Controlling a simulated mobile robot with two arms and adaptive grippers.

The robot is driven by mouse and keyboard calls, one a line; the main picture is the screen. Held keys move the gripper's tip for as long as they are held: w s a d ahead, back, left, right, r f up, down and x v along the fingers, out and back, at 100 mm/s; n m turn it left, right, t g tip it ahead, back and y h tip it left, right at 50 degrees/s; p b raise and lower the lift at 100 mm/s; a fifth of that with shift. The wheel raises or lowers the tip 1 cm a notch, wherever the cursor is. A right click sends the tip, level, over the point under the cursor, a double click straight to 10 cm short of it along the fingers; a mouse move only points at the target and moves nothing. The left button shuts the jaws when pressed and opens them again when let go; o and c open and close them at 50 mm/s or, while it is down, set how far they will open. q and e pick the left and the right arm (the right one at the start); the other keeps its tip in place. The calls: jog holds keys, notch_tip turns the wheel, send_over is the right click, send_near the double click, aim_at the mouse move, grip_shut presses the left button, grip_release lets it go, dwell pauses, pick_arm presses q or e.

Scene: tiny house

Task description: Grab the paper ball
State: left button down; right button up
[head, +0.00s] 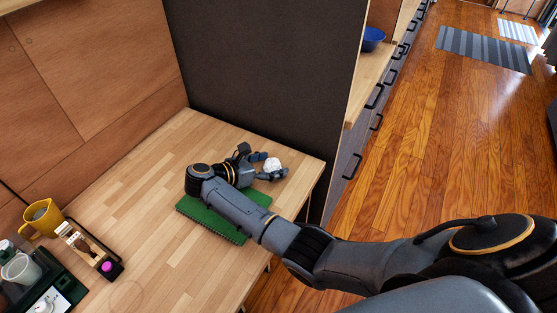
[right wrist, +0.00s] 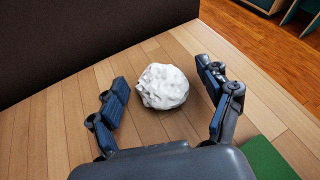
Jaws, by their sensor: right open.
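The white crumpled paper ball (head: 271,164) lies on the wooden table near its far right corner. In the right wrist view the paper ball (right wrist: 164,86) sits between and slightly beyond my two fingers, with bare table visible on both sides of it. My right gripper (head: 262,164) is open, low over the table, with its fingers on either side of the ball; it also shows in the right wrist view (right wrist: 162,92). My left gripper is not in view.
A yellow mug (head: 42,218) and a dark organizer (head: 110,268) stand at the left. A dark panel (head: 265,75) rises behind the ball. The table's middle is clear.

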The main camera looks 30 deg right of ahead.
jog(key=shift+s+a, duration=0.1)
jog(key=shift+a, duration=0.1)
jog(key=shift+a+r, duration=0.1)
jog(key=shift+c, duration=0.7)
jog(key=c, duration=0.7)
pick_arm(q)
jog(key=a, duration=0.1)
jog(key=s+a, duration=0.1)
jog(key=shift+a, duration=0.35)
pick_arm(e)
jog(key=shift+o, duration=0.2)
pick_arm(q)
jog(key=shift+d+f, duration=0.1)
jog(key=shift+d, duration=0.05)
